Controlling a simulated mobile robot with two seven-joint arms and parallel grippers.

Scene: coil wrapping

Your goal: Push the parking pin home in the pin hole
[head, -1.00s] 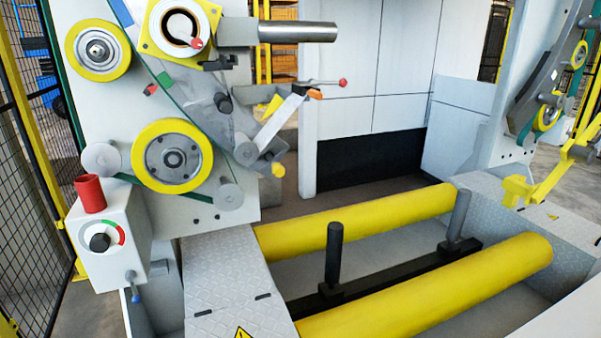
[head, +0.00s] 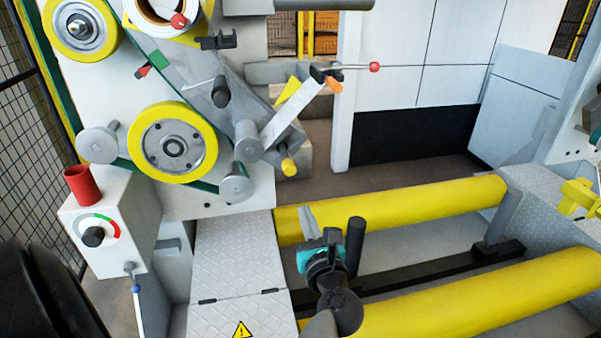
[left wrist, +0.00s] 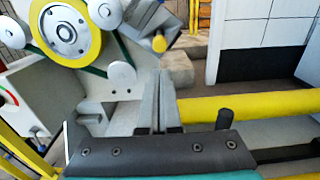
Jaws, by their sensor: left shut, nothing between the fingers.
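A short yellow-ended pin (head: 289,168) sticks out at the lower end of the grey arm on the wrapping machine. It looks like the parking pin, but I cannot be sure. It also shows in the left wrist view (left wrist: 160,43). I cannot make out the pin hole. My left gripper (head: 307,222) is shut and empty, its fingers pointing up, below the yellow-ended pin and apart from it in the picture. Its fingers (left wrist: 160,110) stand in the middle of the left wrist view. My right gripper is not in view.
A red-ball lever (head: 375,66) juts right above the pin. A control box (head: 100,235) with a red cup-shaped top stands at left. Yellow rollers (head: 400,207) and a black post (head: 355,245) lie around my gripper. A tread plate (head: 235,265) is left of it.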

